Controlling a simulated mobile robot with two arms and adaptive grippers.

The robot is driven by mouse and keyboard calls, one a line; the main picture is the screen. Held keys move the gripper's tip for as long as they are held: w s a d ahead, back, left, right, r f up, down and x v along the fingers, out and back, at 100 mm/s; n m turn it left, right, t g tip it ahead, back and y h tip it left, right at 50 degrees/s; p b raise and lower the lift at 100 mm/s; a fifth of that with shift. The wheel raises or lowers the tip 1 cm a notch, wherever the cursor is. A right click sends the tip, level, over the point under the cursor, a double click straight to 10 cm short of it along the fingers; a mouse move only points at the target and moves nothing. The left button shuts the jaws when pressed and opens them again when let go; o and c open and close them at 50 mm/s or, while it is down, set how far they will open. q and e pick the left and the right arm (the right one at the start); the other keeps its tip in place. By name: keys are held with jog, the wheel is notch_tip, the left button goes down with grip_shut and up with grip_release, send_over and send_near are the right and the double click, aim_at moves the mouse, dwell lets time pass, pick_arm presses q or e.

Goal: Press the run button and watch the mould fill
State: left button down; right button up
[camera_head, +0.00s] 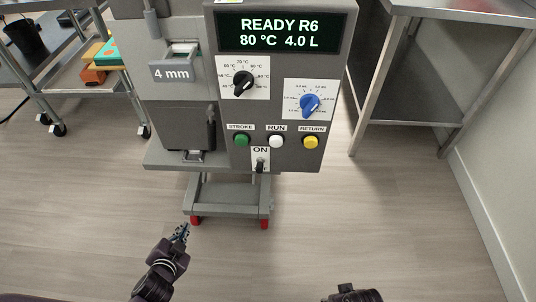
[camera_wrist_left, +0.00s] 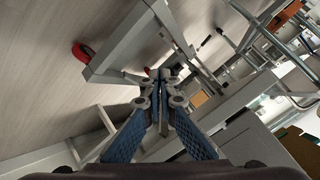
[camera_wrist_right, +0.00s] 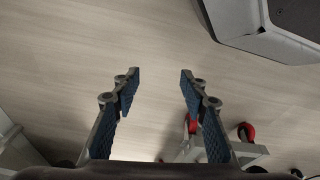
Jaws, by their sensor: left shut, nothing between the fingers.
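The depositor's control panel (camera_head: 268,110) faces me in the head view. Its display (camera_head: 281,33) reads READY R6, 80 °C, 4.0 L. The white RUN button (camera_head: 276,141) sits between the green STROKE button (camera_head: 242,140) and the yellow RETURN button (camera_head: 310,142). The ON switch (camera_head: 260,166) is below. No mould can be made out. My left gripper (camera_head: 181,232) is shut and empty, below and left of the panel; its closed fingers also show in the left wrist view (camera_wrist_left: 160,75). My right gripper (camera_wrist_right: 160,80) is open and empty above the floor.
A black dial (camera_head: 243,84) and a blue dial (camera_head: 311,104) are above the buttons. The machine stands on a wheeled grey frame (camera_head: 230,193). A steel table (camera_head: 460,6) is at right, a wheeled cart (camera_head: 60,75) at left. The floor in front is clear.

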aim_at(280, 144)
pick_arm(q)
jog(key=w+d+r+m+t+h+b, duration=0.1)
jog(key=d+r+m+t+h, duration=0.15)
jog(key=r, duration=0.35)
jog(key=w+d+r+m+t+h, duration=0.1)
jog(key=w+d+r+m+h, duration=0.2)
jog(key=r, duration=0.4)
jog(key=d+r+m+t+h+b, duration=0.1)
jog(key=d+r+m, duration=0.25)
jog(key=r, duration=0.25)
jog(key=s+d+r+m+g+h, duration=0.2)
jog(key=s+d+r+m+h, duration=0.4)
jog(key=d+r+m, duration=0.3)
jog(key=shift+s+d+r+m+g+h+b, duration=0.3)
jog(key=shift+s+d+m+g+h+b, duration=0.1)
jog(key=shift+m+h, duration=0.15)
pick_arm(e)
notch_tip(280, 144, up, 11)
jog(key=w, duration=0.2)
jog(key=shift+t, duration=0.4)
jog(key=shift+w+f, duration=0.1)
